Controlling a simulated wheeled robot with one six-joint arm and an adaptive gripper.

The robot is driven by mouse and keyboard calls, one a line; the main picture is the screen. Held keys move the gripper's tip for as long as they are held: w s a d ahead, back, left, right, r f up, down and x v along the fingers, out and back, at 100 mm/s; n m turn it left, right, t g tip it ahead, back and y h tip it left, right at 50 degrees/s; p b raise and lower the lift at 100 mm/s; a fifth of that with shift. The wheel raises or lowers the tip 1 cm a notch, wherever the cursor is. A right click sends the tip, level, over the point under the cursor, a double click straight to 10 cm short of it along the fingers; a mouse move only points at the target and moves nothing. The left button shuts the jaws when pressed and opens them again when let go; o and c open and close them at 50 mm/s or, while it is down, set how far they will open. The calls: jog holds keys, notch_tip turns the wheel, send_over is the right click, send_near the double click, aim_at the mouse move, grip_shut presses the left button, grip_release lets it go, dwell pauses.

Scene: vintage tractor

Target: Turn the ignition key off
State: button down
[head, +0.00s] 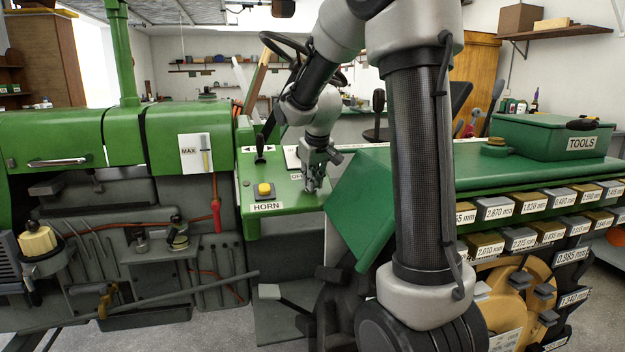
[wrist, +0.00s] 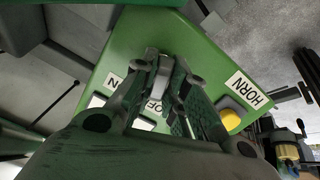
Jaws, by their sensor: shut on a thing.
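My gripper (head: 315,186) reaches down onto the green control panel (head: 284,222) of the tractor, at its right side. In the wrist view my gripper (wrist: 165,72) is shut on a small pale grey piece, which is the ignition key (wrist: 160,66). The fingers hide most of the key, so its exact angle cannot be told. An OFF label (wrist: 154,107) shows partly behind the fingers in the wrist view. Another label ending in N (wrist: 113,80) lies to its left, partly covered.
A yellow horn button (head: 264,190) with a HORN label (head: 266,207) is left of my gripper. A black lever (head: 260,150) stands on the panel behind it.

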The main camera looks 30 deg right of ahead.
jog(key=shift+s+f+n, duration=0.1)
jog(key=shift+f+n, duration=0.1)
jog(key=shift+n, duration=0.3)
jog(key=c, duration=1.4)
grip_release()
jog(key=shift+c, duration=0.2)
jog(key=shift+r, duration=0.15)
jog(key=shift+r, duration=0.25)
jog(key=v, duration=1.1)
jog(key=shift+r, duration=0.15)
